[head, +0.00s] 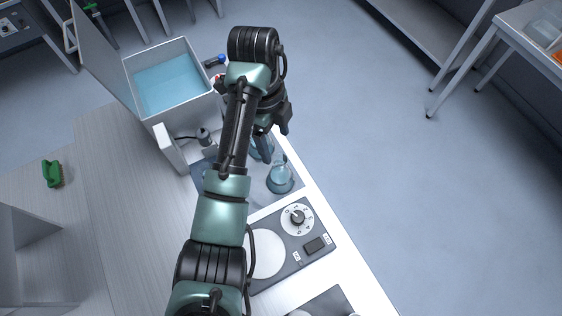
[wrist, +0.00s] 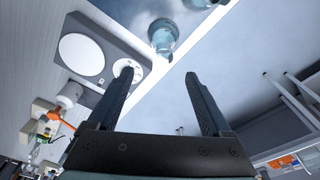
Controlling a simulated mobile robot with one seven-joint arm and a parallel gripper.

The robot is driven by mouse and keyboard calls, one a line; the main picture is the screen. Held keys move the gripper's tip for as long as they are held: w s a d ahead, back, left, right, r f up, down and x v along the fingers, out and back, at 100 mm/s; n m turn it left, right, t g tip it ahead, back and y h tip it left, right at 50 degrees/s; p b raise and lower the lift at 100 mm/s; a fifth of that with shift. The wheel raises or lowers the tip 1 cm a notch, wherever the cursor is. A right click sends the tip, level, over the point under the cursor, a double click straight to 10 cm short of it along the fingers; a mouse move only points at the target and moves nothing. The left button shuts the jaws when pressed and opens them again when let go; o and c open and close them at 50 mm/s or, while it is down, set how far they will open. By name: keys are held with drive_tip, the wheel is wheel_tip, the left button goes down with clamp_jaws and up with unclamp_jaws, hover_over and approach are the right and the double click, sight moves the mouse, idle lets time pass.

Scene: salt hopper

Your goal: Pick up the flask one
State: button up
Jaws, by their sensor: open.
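A clear conical flask (head: 280,179) with bluish contents stands upright on a dark mat (head: 261,195) at the bench's right edge. A second flask (head: 262,147) stands behind it, partly hidden by my arm. In the wrist view one flask (wrist: 162,38) shows near the top, beyond the fingertips, and part of another glass piece (wrist: 200,3) is cut off by the top edge. My gripper (wrist: 158,76) is open, with nothing between its fingers. It hangs near the two flasks in the head view; contact there is hard to judge.
A hotplate-like unit (head: 315,243) with a dial and white disc sits in front of the flasks. A open-lidded bath (head: 207,104) of blue liquid stands at the back left. Open floor lies beyond the bench's right edge.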

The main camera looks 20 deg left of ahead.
sight(279, 159)
drive_tip(key=f+b, duration=0.2)
drive_tip(key=f, duration=0.1)
drive_tip(key=f+b, duration=0.1)
drive_tip(key=f, duration=0.1)
drive_tip(key=shift+d+f+b, duration=0.25)
drive_tip(key=shift+d+b, duration=0.1)
drive_tip(key=shift+w+d+f+p, duration=0.1)
drive_tip(key=shift+f+p, duration=0.2)
drive_tip(key=shift+f, duration=1)
drive_tip(key=shift+w+d+f+p, duration=0.1)
drive_tip(key=shift+f+p, duration=0.2)
drive_tip(key=shift+f, duration=0.95)
clamp_jaws()
drive_tip(key=shift+a+r, duration=0.1)
